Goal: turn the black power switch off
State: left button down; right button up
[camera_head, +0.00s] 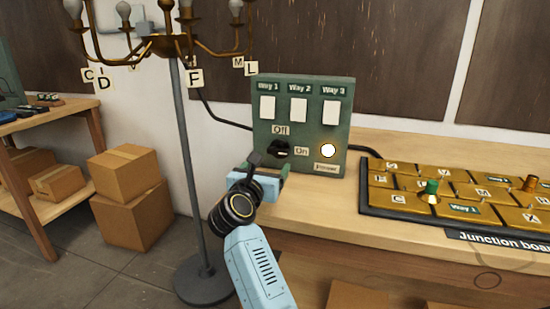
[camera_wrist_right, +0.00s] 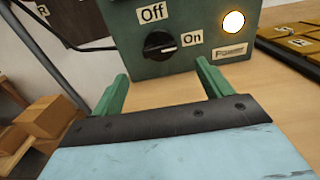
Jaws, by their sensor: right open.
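The black power switch (camera_head: 279,149) is a rotary knob on the front of the green switch box (camera_head: 300,85). In the right wrist view the knob (camera_wrist_right: 159,45) has a white mark pointing right, towards the "On" label (camera_wrist_right: 192,38); the "Off" label (camera_wrist_right: 152,12) is above it. The "Power" lamp (camera_wrist_right: 233,22) right of the knob is lit; it also shows in the head view (camera_head: 328,150). My right gripper (camera_wrist_right: 162,82) is open and empty, its green fingers spread just in front of and below the knob, apart from it. My left gripper is not in view.
A brass junction board (camera_head: 450,197) with a green piece standing on it lies on the bench (camera_head: 330,205) to the right. Cardboard boxes (camera_head: 125,175) are at left.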

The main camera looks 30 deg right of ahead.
aim_at(277, 153)
jog(key=b+x, duration=0.1)
jog(key=x, duration=0.5)
jog(key=shift+w+d, duration=0.15)
jog(key=shift+d, duration=0.1)
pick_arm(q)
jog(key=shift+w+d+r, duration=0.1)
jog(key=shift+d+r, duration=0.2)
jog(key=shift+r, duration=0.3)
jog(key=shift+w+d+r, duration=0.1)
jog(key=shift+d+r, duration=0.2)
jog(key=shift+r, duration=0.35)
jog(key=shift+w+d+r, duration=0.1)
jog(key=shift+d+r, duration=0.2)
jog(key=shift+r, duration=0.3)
pick_arm(e)
jog(key=shift+x, duration=0.75)
jog(key=c, duration=1)
